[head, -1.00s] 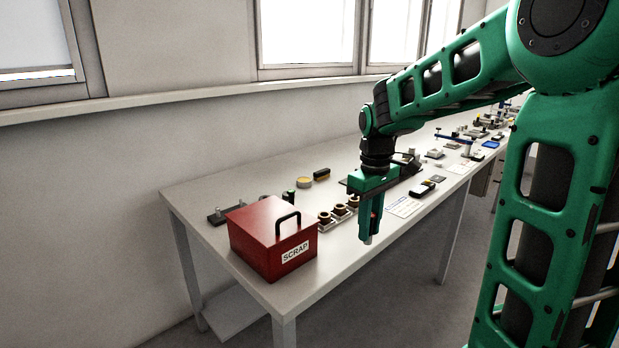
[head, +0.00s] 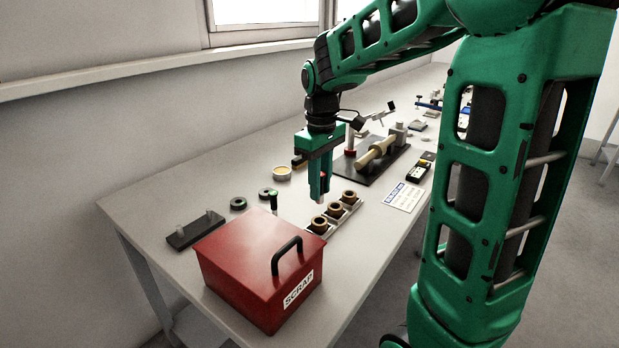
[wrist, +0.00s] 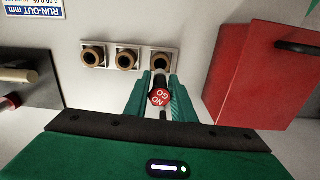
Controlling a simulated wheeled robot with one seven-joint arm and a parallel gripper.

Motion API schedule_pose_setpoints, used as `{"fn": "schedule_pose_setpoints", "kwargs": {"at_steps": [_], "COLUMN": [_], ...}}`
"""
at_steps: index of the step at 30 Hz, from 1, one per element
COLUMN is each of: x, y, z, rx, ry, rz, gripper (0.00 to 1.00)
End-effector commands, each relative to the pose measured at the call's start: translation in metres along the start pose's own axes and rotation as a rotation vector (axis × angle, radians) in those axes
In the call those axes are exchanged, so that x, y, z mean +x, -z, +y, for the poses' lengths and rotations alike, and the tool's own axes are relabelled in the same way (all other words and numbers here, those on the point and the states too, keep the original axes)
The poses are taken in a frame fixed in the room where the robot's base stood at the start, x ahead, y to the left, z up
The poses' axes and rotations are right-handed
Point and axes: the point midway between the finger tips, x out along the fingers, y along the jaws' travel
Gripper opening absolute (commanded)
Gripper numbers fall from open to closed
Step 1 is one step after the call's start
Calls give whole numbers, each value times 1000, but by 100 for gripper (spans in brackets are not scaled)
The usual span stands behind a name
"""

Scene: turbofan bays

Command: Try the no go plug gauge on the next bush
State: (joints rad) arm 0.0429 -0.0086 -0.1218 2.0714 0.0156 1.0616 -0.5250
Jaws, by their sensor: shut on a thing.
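My gripper (head: 319,196) is shut on the no go plug gauge (wrist: 160,97), whose red end marked NO GO faces the wrist camera. The gauge's far end is hidden. Several brown bushes stand in a row in a light holder (head: 350,213): the near bush (head: 318,223), the middle bush (head: 334,210) and the far bush (head: 348,197). In the wrist view the gauge lines up below the right-hand bush (wrist: 160,61), nearest the red box; the other two are to its left. In the head view the gripper hangs above and behind the row; I cannot tell the gap.
The red SCRAP box (head: 262,262) stands close to the near bush. A shaft fixture (head: 372,158) and a printed card (head: 404,196) lie beyond the bushes.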

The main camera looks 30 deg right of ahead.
Motion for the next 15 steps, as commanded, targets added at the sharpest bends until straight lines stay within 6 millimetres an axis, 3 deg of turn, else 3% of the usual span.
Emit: {"fn": "schedule_pose_setpoints", "kwargs": {"at_steps": [15], "x": [34], "y": [-3], "z": [4], "rx": [8], "ry": [2], "rz": [-3], "gripper": [0]}}
